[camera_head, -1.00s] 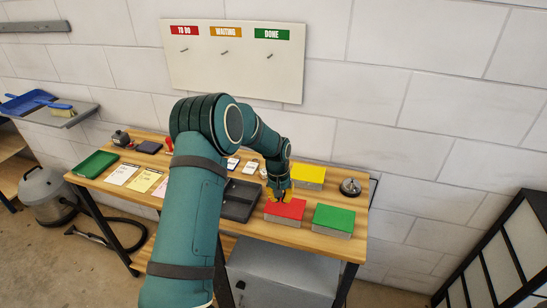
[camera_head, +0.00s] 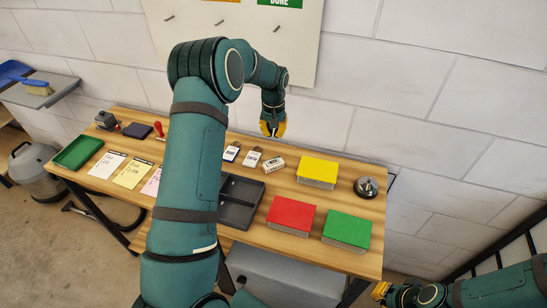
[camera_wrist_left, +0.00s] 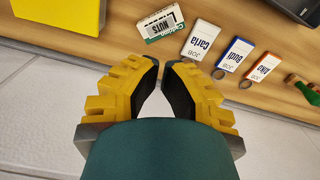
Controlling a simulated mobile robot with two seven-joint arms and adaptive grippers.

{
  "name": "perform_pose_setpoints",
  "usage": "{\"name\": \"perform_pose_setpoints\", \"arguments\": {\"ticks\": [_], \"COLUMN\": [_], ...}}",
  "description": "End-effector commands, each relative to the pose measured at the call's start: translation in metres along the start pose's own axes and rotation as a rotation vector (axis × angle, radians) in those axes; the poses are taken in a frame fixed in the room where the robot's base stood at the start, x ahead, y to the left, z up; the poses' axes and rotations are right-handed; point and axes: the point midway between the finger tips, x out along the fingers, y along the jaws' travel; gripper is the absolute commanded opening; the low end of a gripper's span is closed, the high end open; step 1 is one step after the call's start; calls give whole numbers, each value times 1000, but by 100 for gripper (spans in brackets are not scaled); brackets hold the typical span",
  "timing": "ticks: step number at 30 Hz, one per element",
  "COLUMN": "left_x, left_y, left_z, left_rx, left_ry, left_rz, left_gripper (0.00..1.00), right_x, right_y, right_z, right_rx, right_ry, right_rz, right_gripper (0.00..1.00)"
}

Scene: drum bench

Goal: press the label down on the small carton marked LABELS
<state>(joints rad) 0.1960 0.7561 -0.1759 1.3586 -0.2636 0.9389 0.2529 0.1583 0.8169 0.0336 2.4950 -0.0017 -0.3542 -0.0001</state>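My right gripper (camera_head: 380,290) is low at the right, partly seen.
Yellow (camera_head: 317,172), red (camera_head: 291,214) and green (camera_head: 347,227) boxes stand on the right of the bench, near a bell (camera_head: 366,187). Several name tags (camera_wrist_left: 201,38) lie beside the carton. A black tray (camera_head: 238,203) is in front. A wall board (camera_head: 250,30) hangs behind.

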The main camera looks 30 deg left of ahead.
Motion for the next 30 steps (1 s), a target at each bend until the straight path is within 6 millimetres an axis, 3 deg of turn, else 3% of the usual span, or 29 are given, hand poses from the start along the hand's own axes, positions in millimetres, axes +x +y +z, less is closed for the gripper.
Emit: {"name": "perform_pose_setpoints", "arguments": {"ticks": [8,18,30], "left_x": [23,66,73], "left_y": [0,0,0], "left_z": [1,1,0], "left_rx": [1,1,1], "left_ry": [-3,-2,0], "left_rz": [0,0,0], "left_gripper": [0,0,0], "right_x": [1,21,23], "right_y": [0,8,9], "right_z": [0,4,4], "right_rx": [0,3,4], "right_ry": [0,2,3], "right_rz": [0,1,2], "right_gripper": [0,0,0]}}
